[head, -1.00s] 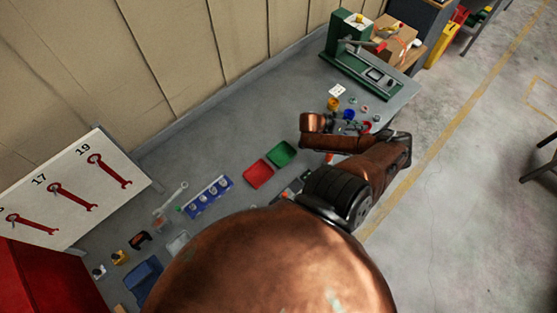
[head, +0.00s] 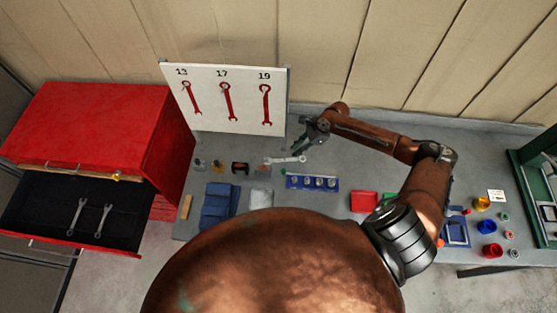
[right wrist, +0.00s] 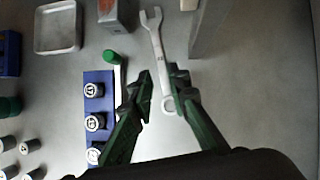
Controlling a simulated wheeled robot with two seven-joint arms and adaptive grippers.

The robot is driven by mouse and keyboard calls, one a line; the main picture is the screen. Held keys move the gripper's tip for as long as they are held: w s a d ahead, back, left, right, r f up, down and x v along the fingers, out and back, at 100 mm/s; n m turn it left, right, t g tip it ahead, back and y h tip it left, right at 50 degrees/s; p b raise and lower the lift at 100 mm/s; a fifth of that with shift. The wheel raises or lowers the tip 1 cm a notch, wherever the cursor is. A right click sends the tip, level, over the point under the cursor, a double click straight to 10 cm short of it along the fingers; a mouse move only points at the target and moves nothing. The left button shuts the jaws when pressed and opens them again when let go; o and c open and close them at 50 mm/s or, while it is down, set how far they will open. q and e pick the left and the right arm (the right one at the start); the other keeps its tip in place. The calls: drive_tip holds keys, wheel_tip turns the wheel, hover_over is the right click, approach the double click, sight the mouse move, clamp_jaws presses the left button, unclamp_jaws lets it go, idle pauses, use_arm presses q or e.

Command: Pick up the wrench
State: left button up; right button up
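A silver wrench (head: 285,160) lies on the grey bench below the white board, left of my right gripper (head: 312,136). In the right wrist view the wrench (right wrist: 156,45) has its open jaw at the top and its ring end between the green fingers of my right gripper (right wrist: 163,92). These fingers are apart, with a gap on both sides of the wrench. Two more wrenches (head: 76,216) (head: 103,219) lie in the open black drawer of the red cabinet. My left gripper is out of view.
The white board (head: 225,120) with red wrench outlines stands behind the bench. A blue holder (head: 312,182) with round pieces is beside the wrench, and it also shows in the right wrist view (right wrist: 98,108).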

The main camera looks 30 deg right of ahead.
sight(285, 160)
drive_tip(key=p+x, duration=0.1)
drive_tip(key=x, duration=0.6)
drive_tip(key=shift+f, duration=0.15)
drive_tip(key=shift+c, duration=0.7)
clamp_jaws()
